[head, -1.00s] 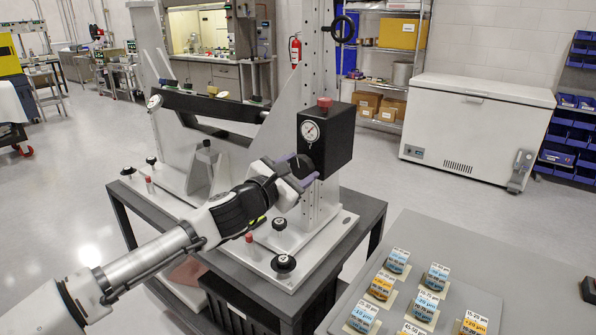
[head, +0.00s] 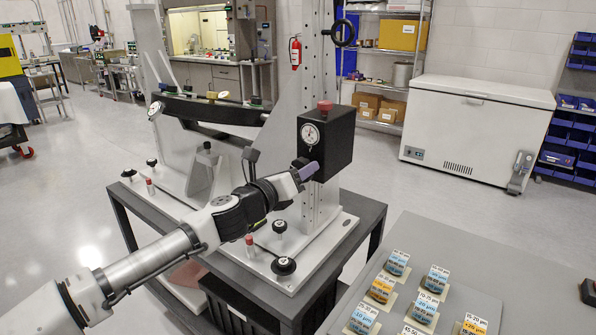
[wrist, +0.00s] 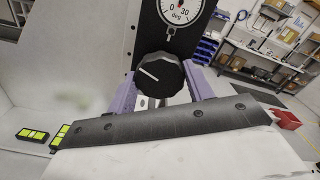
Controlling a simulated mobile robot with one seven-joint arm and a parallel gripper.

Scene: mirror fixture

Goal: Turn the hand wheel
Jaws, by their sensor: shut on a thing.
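The hand wheel (wrist: 160,75) appears in the wrist view as a black faceted knob with a white mark, pointing toward the upper left. It sits on the face of a black box (head: 338,135), just under a round dial (head: 310,134) marked in degrees; the dial also shows in the wrist view (wrist: 180,12). My gripper (head: 304,170) is at the box's lower front in the head view. Its purple fingers stand on either side of the knob in the wrist view (wrist: 160,88), shut on it. In the head view my gripper mostly hides the knob.
The box is on a white perforated column (head: 318,60) with a black ring (head: 342,31) near its top. Black knobs (head: 283,265) and a red-topped post (head: 249,240) stand on the base plate near my arm. A grey table with labelled blocks (head: 397,262) is at lower right.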

